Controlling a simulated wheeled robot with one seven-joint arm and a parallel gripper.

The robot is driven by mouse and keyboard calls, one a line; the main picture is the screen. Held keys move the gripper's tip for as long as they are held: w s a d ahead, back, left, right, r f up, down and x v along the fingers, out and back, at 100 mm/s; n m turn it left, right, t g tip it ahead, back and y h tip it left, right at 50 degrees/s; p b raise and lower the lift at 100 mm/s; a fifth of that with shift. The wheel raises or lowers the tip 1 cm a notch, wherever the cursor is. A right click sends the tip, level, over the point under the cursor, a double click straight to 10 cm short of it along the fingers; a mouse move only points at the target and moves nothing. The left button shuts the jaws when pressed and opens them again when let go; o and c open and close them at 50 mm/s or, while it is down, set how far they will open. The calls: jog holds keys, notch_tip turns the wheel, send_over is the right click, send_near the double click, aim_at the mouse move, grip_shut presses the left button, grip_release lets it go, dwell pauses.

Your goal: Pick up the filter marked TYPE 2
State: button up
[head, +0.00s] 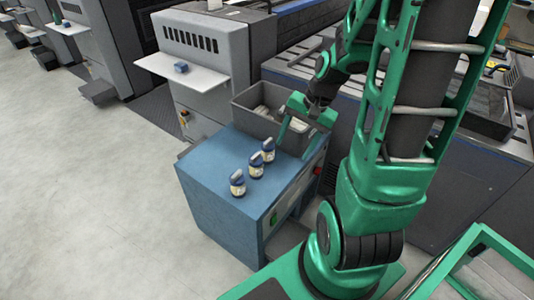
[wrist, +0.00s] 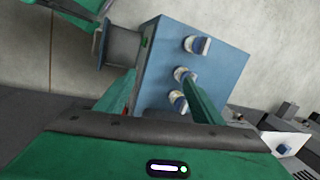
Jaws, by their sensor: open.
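Three similar white filters with blue caps stand in a row on top of the blue cabinet (head: 205,165): a near one (head: 237,184), a middle one (head: 256,167) and a far one (head: 268,150). The wrist view shows them as a top one (wrist: 197,45), a middle one (wrist: 184,75) and a bottom one (wrist: 178,101). No TYPE marking is legible on any. My gripper (head: 297,132) is open and empty, above the cabinet's far right side. In the wrist view its right finger (wrist: 158,76) partly overlaps the lower filters.
The floor left of the cabinet is clear.

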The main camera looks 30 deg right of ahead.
jog(key=w+d+f+m+t+y, duration=0.1)
jog(key=w+f+m+t+y, duration=0.25)
jog(key=w+f+m, duration=0.65)
jog(key=m+t+h, duration=0.1)
jog(key=m+t, duration=0.4)
jog(key=m, duration=0.3)
send_near(270, 142)
jog(key=w+a+f, duration=0.1)
jog(key=w+a, duration=0.1)
jog(key=w, duration=0.1)
jog(key=shift+a+f, duration=0.3)
jog(key=shift+f, duration=0.1)
jog(key=shift+w+d+f+m+t+h, duration=0.15)
jog(key=shift+d+m+t+h, duration=0.1)
jog(key=shift+m, duration=0.2)
jog(key=shift+d+f+m+t+h, duration=0.1)
jog(key=shift+d+f+m, duration=0.1)
jog(key=shift+m, duration=0.25)
jog(key=x, duration=0.5)
jog(key=shift+w+a, duration=0.1)
jog(key=shift+w, duration=0.05)
jog(key=shift+a+x, duration=0.1)
jog(key=shift+x, duration=1.25)
jog(key=shift+a+x, duration=0.15)
jog(key=shift+x, duration=1.15)
jog(key=shift+f, duration=0.15)
jog(key=c, duration=1.1)
